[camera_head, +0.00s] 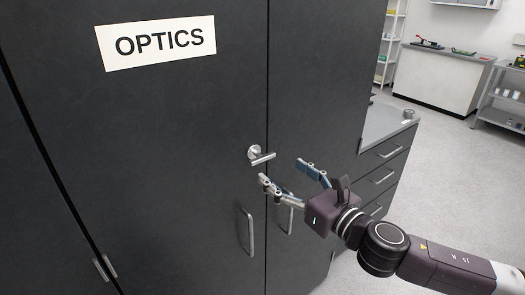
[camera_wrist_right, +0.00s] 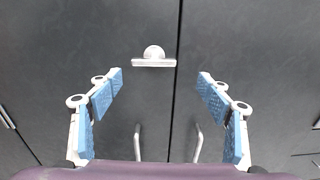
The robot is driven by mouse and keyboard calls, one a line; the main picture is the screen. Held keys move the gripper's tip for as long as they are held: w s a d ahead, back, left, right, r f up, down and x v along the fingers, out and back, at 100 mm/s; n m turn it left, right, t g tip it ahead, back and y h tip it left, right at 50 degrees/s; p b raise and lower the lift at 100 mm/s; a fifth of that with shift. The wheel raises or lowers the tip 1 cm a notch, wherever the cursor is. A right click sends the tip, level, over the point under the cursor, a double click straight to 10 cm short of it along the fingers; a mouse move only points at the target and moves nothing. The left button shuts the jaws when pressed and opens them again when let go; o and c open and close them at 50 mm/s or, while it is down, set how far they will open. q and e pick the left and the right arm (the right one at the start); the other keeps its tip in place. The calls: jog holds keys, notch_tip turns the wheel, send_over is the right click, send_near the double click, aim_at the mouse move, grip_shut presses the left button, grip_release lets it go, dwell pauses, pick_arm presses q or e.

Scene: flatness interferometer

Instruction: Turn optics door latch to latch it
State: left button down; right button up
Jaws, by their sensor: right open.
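The optics door latch (camera_head: 261,156) is a small silver handle on a round hub, on the dark cabinet door left of the seam between the doors. Its bar lies nearly level in the right wrist view (camera_wrist_right: 154,60), with its right end close to the seam. The dark optics door (camera_head: 150,120) carries a white OPTICS label (camera_head: 157,42) and appears closed. My right gripper (camera_head: 284,171) is open and empty, just below and right of the latch, apart from it. In the right wrist view the latch shows ahead, between the blue-padded fingers (camera_wrist_right: 158,85). My left gripper is not in view.
Two vertical pull handles, left (camera_head: 247,232) and right (camera_head: 288,214), stand out below the latch on either side of the seam. A drawer unit with a grey counter (camera_head: 385,124) stands right of the cabinet. Open floor (camera_head: 450,165) lies to the right.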

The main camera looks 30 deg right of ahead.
aim_at(265, 158)
jog(key=shift+n, duration=0.3)
jog(key=shift+w+a+r+p, duration=0.2)
jog(key=shift+w, duration=0.85)
jog(key=shift+w+a+r+p, duration=0.2)
jog(key=shift+w+a+p, duration=0.05)
jog(key=shift+w, duration=0.75)
jog(key=shift+w+a+r+p, duration=0.2)
jog(key=shift+w, duration=0.85)
jog(key=shift+w+a+f, duration=0.1)
jog(key=shift+w+a, duration=0.05)
jog(key=shift+w, duration=0.5)
jog(key=c, duration=1.2)
